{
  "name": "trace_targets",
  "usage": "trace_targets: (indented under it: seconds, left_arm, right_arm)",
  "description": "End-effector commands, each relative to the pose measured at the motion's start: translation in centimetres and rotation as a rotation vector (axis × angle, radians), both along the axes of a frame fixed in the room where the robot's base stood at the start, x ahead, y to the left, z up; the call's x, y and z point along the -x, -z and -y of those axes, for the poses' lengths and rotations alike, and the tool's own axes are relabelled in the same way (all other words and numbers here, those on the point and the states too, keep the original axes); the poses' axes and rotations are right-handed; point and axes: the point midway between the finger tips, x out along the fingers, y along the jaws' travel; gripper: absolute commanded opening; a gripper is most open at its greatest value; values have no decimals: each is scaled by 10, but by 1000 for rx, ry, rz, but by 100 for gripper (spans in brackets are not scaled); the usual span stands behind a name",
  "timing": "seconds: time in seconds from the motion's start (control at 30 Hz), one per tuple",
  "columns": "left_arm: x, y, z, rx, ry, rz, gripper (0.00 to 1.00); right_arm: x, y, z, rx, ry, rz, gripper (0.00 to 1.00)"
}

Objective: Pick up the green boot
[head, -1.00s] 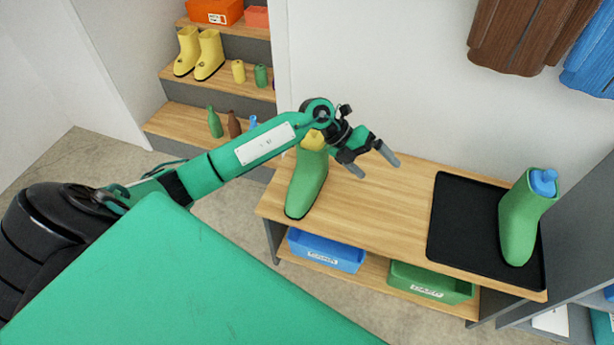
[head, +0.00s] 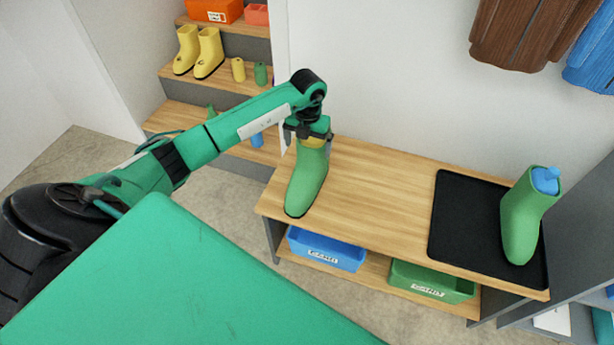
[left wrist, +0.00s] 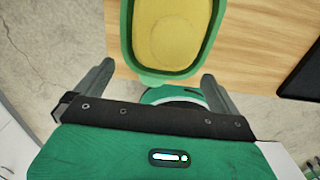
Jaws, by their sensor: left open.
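One green boot (head: 307,182) stands upright at the left end of the wooden bench, and its yellow inside (left wrist: 170,30) faces up in the left wrist view. My left gripper (head: 308,133) points down at the top of the left boot. In the left wrist view my open fingers (left wrist: 157,78) lie on either side of the boot's near rim, apart from it. My right gripper is out of view.
The bench top (head: 385,190) is clear between the left boot and the tray. A blue bin (head: 326,250) and a green bin (head: 432,282) sit on its lower shelf. Stepped shelves with yellow boots (head: 198,50) stand behind my left arm. Brown and blue garments hang at upper right.

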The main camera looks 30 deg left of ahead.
Motion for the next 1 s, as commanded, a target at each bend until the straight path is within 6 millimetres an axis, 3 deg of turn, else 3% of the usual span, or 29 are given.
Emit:
trace_targets:
  seconds: [0.27,0.53,0.77,1.0]
  left_arm:
    - [1,18,0,1,-1,-2,100]
    - [1,57,0,3,0,-1,100]
    - [1,60,-1,1,0,1,100]
    - [1,60,-1,1,0,1,57]
  right_arm:
    - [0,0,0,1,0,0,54]
    - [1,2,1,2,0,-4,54]
    - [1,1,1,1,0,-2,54]
    - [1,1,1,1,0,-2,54]
